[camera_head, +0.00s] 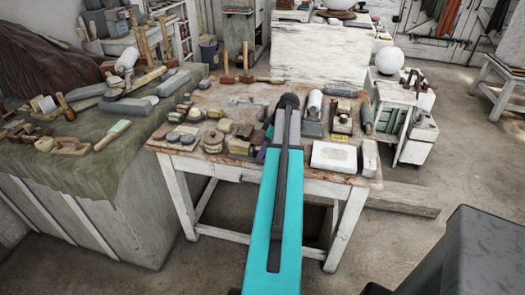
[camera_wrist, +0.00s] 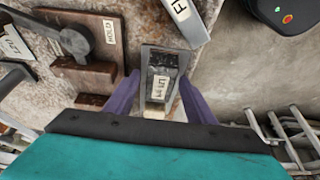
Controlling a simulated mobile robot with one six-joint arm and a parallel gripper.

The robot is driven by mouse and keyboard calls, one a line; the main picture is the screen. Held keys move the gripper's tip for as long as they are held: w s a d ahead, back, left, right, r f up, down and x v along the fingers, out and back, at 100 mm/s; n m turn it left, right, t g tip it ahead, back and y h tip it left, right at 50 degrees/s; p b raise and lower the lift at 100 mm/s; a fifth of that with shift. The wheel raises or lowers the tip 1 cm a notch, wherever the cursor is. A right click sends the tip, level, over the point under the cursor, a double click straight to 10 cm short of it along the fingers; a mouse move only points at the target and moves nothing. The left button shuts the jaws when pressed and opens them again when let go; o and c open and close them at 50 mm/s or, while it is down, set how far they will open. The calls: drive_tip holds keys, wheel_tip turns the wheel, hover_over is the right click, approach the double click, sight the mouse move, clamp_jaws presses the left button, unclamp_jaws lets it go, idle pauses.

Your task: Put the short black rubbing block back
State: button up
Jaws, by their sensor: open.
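My gripper (camera_wrist: 158,92) shows in the wrist view with its two purple fingers apart, one on each side of a small labelled block (camera_wrist: 159,90). This block has a black upper part and a pale lower end, and it sits in a grey frame or tray (camera_wrist: 182,56). I cannot tell whether the fingers touch it, or whether it is the short black rubbing block.
Several stones and blocks crowd the worktable, with a white block (camera_head: 334,156) near its front right. A brown board (camera_wrist: 85,35) with a dark tool lies left in the wrist view. A cloth-covered bench (camera_head: 130,145) stands left. A white sphere (camera_head: 389,60) rests at the back right.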

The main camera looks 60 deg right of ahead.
drive_tip(key=shift+r, duration=0.25)
drive_tip(key=b+v, duration=0.3)
drive_tip(key=v, duration=0.8)
drive_tip(key=shift+r, duration=0.4)
drive_tip(key=shift+s, duration=0.1)
idle(0.5)
